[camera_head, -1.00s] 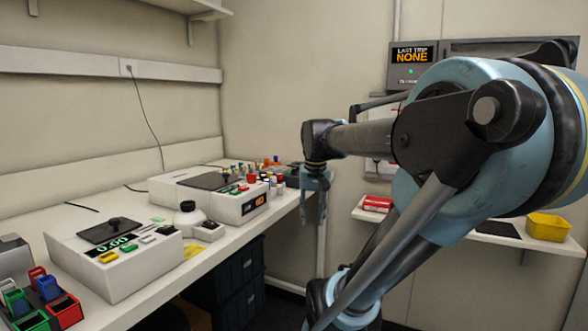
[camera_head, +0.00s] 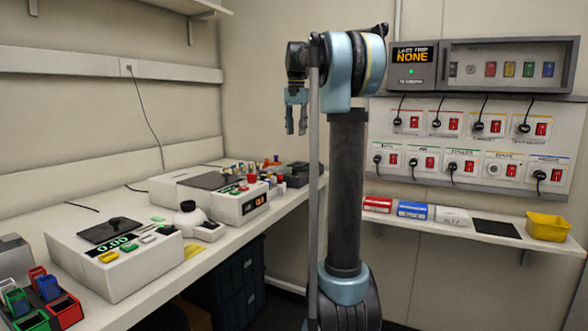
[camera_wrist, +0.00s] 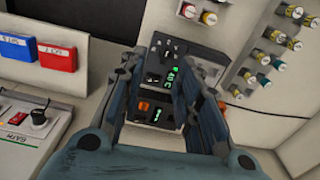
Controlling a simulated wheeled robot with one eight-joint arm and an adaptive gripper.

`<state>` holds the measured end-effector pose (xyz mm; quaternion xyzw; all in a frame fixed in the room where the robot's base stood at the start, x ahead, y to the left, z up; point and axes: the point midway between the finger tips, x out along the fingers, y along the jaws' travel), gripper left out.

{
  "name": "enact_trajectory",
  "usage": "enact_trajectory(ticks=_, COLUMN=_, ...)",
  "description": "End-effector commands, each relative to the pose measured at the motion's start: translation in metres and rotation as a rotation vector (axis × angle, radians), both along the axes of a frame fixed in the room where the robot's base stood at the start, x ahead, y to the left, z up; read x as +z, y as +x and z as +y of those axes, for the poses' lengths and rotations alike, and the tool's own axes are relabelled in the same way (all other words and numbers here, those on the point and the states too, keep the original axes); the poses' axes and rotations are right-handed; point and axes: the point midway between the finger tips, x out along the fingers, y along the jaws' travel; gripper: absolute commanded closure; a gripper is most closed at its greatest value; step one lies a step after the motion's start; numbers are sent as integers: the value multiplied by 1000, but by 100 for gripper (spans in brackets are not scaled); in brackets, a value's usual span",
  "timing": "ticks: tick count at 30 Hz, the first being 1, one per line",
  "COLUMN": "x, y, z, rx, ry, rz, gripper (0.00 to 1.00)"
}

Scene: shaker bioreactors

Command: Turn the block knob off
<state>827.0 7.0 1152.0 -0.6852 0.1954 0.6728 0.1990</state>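My gripper (camera_head: 296,132) hangs with its fingers down above the far end of the bench in the head view. In the wrist view its two fingers (camera_wrist: 157,64) are spread apart with nothing between them, so it is open. A dark control unit (camera_wrist: 188,62) shows beyond and between the fingers, with a black knob (camera_wrist: 168,48), green displays and small orange parts. The fingers hide parts of its sides. I cannot read a label that names it as the block. A dark unit (camera_head: 299,174) also shows at the bench's far end in the head view.
The bench (camera_head: 150,298) carries white instruments (camera_head: 115,262) and (camera_head: 236,206). A wall panel (camera_head: 470,145) holds several red switches and black plugs. A shelf (camera_head: 510,240) below bears a yellow bin (camera_head: 547,226) and red and blue boxes. Small bottles (camera_wrist: 272,62) stand right of the unit.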

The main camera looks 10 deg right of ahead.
Motion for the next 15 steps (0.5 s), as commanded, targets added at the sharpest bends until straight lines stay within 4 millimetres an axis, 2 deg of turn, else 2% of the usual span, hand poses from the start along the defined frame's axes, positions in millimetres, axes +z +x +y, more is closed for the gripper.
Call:
enact_trajectory(ticks=1, x=5, y=12, z=0, rx=-13, ry=0, rz=5, gripper=69)
enact_trajectory(ticks=6, x=14, y=34, z=1, rx=-50, ry=1, rz=17, gripper=69)
enact_trajectory(ticks=11, x=14, y=41, z=1, rx=-63, ry=0, rz=19, gripper=69)
enact_trajectory(ticks=15, x=2, y=42, z=1, rx=-64, ry=0, rz=19, gripper=69)
